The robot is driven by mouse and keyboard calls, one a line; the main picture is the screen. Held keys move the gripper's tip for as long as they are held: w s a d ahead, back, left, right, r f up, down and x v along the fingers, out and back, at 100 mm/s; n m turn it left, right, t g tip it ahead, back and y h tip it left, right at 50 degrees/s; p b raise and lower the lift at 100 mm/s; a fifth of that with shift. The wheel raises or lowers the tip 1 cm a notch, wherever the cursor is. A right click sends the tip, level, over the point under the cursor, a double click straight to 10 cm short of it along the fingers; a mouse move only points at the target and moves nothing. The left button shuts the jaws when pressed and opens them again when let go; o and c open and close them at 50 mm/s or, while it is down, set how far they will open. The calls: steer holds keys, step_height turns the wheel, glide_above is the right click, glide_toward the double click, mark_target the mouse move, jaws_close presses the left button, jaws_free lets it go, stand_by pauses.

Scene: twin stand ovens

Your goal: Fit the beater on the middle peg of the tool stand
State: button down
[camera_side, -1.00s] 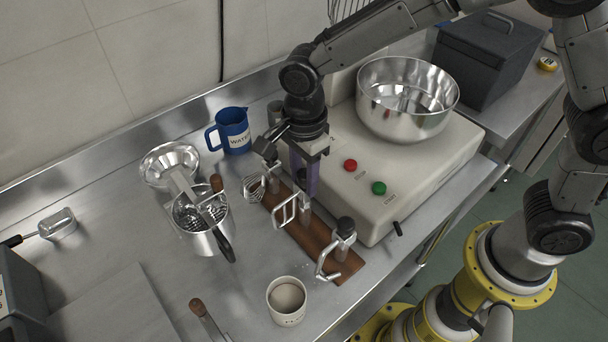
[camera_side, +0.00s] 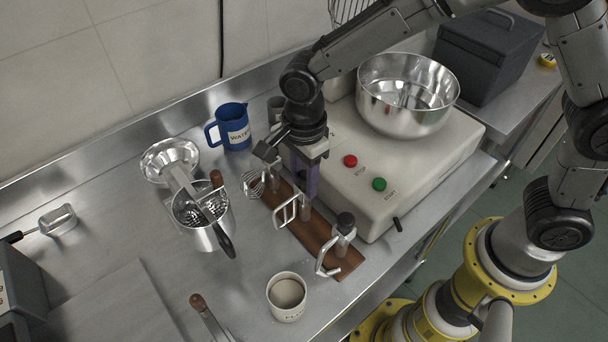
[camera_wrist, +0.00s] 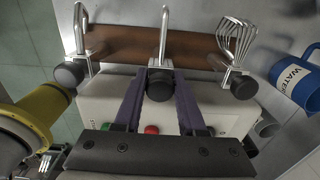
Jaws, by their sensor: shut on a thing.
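The beater (camera_side: 286,211), a flat metal loop with a dark round knob, is at the middle place of the wooden tool stand (camera_side: 348,262). It also shows in the wrist view, with its black knob (camera_wrist: 160,86) between my purple fingers. My gripper (camera_side: 306,196) is shut on the beater, pointing down above the middle of the stand. In the wrist view my gripper (camera_wrist: 160,80) has a finger on each side of the knob. The middle peg is hidden, so I cannot tell how far down the beater sits.
A whisk (camera_side: 253,184) and a dough hook (camera_side: 327,260) are at the stand's two ends, close beside the beater. The mixer base (camera_side: 430,165) with its steel bowl (camera_side: 408,115) stands right behind. A blue jug (camera_side: 234,128) and a cup (camera_side: 286,298) are nearby.

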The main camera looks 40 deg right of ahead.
steer(key=shift+f, duration=0.65)
stand_by(0.3)
steer(key=shift+c, duration=2)
jaws_free()
step_height(320, 180, up, 14)
steer(key=shift+f, duration=0.1)
